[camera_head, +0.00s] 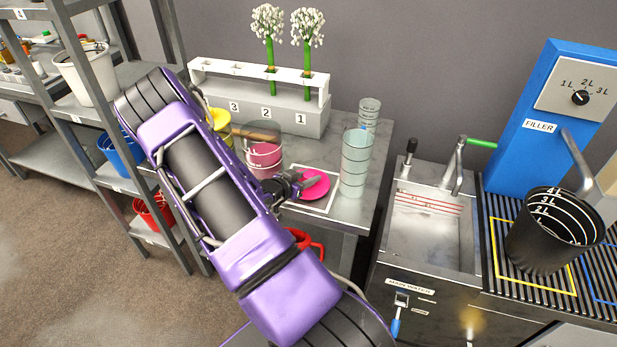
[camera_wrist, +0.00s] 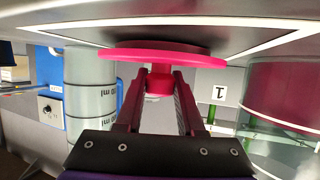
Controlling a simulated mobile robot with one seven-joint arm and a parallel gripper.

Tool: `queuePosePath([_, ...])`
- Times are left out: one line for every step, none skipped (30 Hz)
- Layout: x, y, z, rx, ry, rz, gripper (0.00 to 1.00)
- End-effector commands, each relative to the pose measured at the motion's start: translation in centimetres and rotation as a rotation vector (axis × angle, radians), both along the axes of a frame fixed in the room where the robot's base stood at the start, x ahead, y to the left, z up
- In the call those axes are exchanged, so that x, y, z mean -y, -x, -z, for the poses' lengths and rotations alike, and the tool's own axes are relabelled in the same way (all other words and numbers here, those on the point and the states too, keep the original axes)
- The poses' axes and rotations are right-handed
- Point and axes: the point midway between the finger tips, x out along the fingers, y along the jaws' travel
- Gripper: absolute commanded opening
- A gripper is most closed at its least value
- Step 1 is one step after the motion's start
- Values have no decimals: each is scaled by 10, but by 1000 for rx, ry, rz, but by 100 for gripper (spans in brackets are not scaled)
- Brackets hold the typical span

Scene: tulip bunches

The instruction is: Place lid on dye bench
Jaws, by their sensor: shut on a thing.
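The bright pink lid (camera_head: 315,186) is at the front of the grey dye bench (camera_head: 362,200), over a white-outlined square. My gripper (camera_head: 289,187) reaches it from the left. In the wrist view, my gripper (camera_wrist: 160,82) is shut on the small knob of the lid (camera_wrist: 165,50). The wrist picture is upside down, with the bench surface along the top. The lid's disc lies close to that surface and about parallel to it. I cannot tell whether they touch. My arm hides part of the bench's left side.
A pink-filled clear vessel (camera_head: 264,157) stands just left of the lid. A tall clear graduated cylinder (camera_head: 355,165) stands close on the right, with a smaller one (camera_head: 369,112) behind. A numbered rack (camera_head: 258,106) with two white flower bunches is at the back. A sink (camera_head: 430,225) lies further right.

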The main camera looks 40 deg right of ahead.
Motion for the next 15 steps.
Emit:
queuePosePath([0,0,1,0,0,0,0])
queuePosePath([0,0,2,0,0,0,0])
queuePosePath([0,0,3,-1,0,0,0])
queuePosePath([0,0,5,-1,0,0,0])
queuePosePath([0,0,3,-1,0,0,41])
queuePosePath([0,0,3,-1,0,0,48])
queuePosePath([0,0,3,-1,0,0,54])
queuePosePath([0,0,3,-1,0,0,59])
queuePosePath([0,0,3,-1,0,0,66])
queuePosePath([0,0,3,-1,0,0,67])
queuePosePath([0,0,3,-1,0,0,67])
queuePosePath([0,0,3,-1,0,0,67])
queuePosePath([0,0,3,-1,0,0,67])
queuePosePath([0,0,3,-1,0,0,67])
queuePosePath([0,0,3,-1,0,0,67])
